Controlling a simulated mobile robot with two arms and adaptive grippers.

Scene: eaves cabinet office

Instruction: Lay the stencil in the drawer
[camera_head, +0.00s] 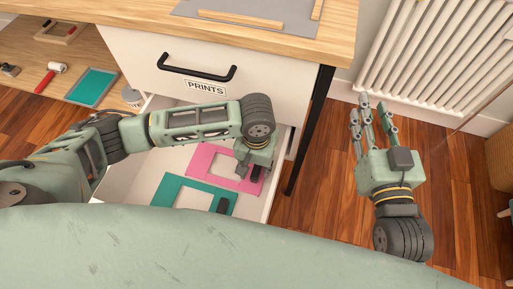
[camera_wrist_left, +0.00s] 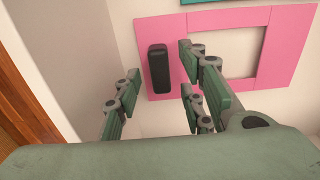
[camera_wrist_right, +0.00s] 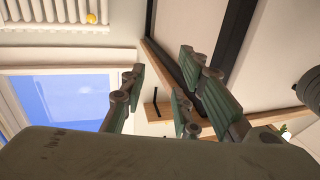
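A pink frame-shaped stencil (camera_head: 201,158) with a black grip lies flat inside the open drawer (camera_head: 148,179). A teal frame (camera_head: 172,187) with a black grip (camera_head: 222,206) lies in the drawer nearer to me. My left gripper (camera_head: 245,170) is over the drawer's right part, above the pink stencil. In the left wrist view its fingers (camera_wrist_left: 158,68) are apart and empty, with the pink stencil's black grip (camera_wrist_left: 159,70) seen between them. My right gripper (camera_head: 373,112) is open and empty in the air, right of the cabinet.
The drawer front has a black handle (camera_head: 196,70) and a PRINTS label (camera_head: 206,88). A grey mat (camera_head: 250,12) with wooden strips lies on the desktop. A low shelf at left holds a red-handled roller (camera_head: 46,80) and a teal framed piece (camera_head: 91,88). A radiator (camera_head: 440,50) stands at right.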

